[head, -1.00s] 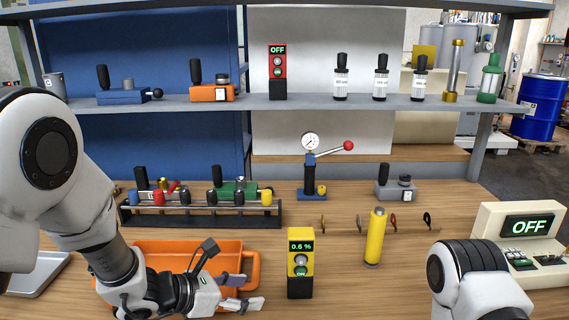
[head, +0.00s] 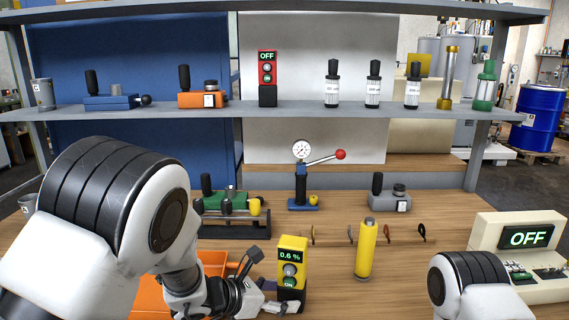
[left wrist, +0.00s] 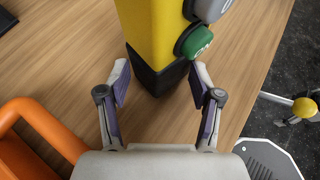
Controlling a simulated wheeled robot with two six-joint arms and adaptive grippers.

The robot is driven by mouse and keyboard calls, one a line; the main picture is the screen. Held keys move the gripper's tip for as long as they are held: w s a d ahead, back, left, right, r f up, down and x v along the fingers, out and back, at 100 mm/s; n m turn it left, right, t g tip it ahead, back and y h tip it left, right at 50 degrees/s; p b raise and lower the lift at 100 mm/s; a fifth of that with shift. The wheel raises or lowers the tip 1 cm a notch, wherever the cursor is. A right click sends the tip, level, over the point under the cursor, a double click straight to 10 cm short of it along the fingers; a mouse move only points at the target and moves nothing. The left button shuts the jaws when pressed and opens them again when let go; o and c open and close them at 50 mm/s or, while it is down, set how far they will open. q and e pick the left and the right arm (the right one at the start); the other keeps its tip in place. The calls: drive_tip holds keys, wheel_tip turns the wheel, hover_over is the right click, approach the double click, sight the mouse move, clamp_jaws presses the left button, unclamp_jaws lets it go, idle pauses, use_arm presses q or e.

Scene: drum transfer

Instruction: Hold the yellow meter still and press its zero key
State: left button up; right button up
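In the head view, my left gripper (head: 274,298) is low at the meter's left. My right gripper is out of view.
An orange bin (head: 150,300) lies left of the meter, partly behind my left arm. A yellow cylinder (head: 365,250) and a row of small hooks stand to its right. A cream console (head: 520,245) reading OFF is at far right. A gauge press (head: 303,180) stands behind.

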use_arm(q)
drive_tip(key=shift+w+d, duration=0.1)
clamp_jaws()
idle(0.5)
drive_tip(key=shift+o, duration=2)
unclamp_jaws()
drive_tip(key=shift+o, duration=0.4)
